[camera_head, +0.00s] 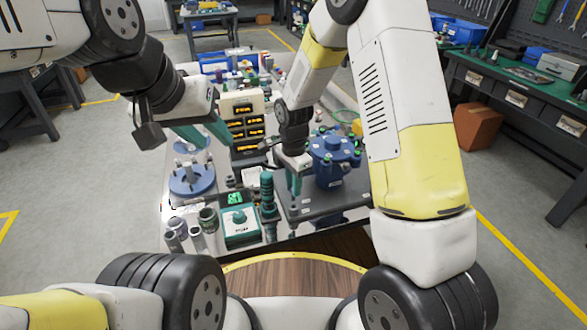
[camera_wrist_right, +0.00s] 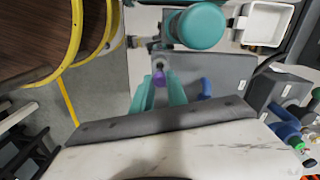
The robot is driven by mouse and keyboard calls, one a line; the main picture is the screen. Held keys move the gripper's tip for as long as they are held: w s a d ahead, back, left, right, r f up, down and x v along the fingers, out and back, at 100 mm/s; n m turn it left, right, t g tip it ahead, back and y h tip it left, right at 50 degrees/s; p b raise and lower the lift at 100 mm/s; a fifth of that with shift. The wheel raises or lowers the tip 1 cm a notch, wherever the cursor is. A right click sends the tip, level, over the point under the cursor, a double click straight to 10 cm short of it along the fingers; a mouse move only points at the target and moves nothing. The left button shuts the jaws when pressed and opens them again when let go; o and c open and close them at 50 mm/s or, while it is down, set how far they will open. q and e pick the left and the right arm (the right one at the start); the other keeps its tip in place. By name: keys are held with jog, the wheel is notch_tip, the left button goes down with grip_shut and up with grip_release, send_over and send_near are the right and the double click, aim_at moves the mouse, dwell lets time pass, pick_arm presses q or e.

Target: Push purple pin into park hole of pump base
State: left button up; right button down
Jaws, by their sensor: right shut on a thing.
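My right gripper (camera_head: 293,190) points down over the dark grey pump base (camera_head: 325,203), near its left edge. In the right wrist view its teal fingers (camera_wrist_right: 163,92) are shut on the purple pin (camera_wrist_right: 158,77), which shows between the fingertips. The pump base shows beyond the fingers as a grey plate (camera_wrist_right: 225,72). The pin is hidden in the head view, and I cannot tell whether it is in a hole. The blue pump body (camera_head: 335,165) stands on the base to the right of the gripper. My left gripper (camera_head: 212,138) hangs raised at the left, its teal fingers apart and empty.
A teal cylinder (camera_head: 268,193) stands close to the left of the base. A teal-topped box (camera_head: 240,226) and several grey cylinders stand at the front left. Blue round flanges (camera_head: 192,180) and a display unit (camera_head: 245,125) stand behind. A white tray (camera_wrist_right: 265,24) shows in the wrist view.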

aim_at(294, 200)
jog(key=shift+f, duration=0.15)
jog(key=shift+f, duration=1)
jog(key=shift+f, duration=0.15)
jog(key=shift+f, duration=0.55)
jog(key=shift+f, duration=1)
dwell(0.9)
jog(key=c, duration=1.2)
grip_release()
jog(key=shift+c, duration=0.2)
jog(key=shift+r, duration=4.55)
